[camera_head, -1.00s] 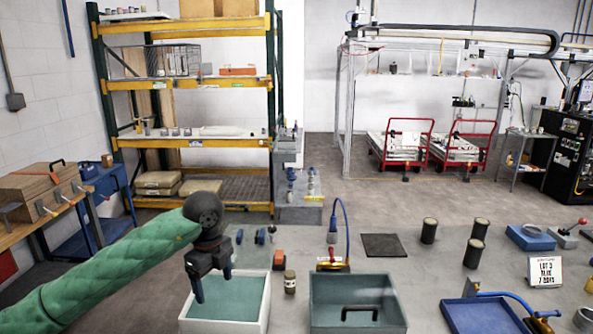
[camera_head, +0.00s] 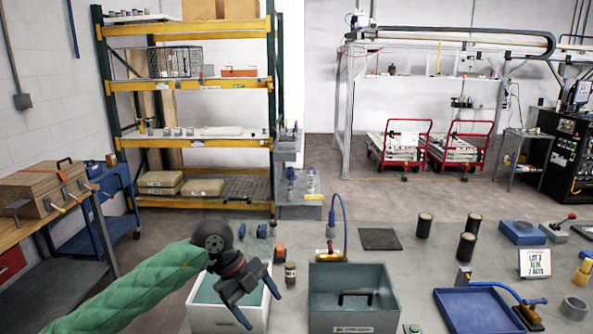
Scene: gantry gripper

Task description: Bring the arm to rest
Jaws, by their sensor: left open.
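My left arm in its green quilted sleeve comes in from the lower left. Its left gripper (camera_head: 257,308) is open, with its two dark blue fingers spread and tilted down to the right. It hangs over the white bin with a green floor (camera_head: 203,316) and hides part of it. Nothing shows between the fingers. My right gripper is out of view.
A grey-green bin with a black handle (camera_head: 387,292) stands to the right of the white bin. A small jar (camera_head: 290,273) stands between them. A blue tray (camera_head: 478,309), black cylinders (camera_head: 466,248) and a sign (camera_head: 535,263) are further right.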

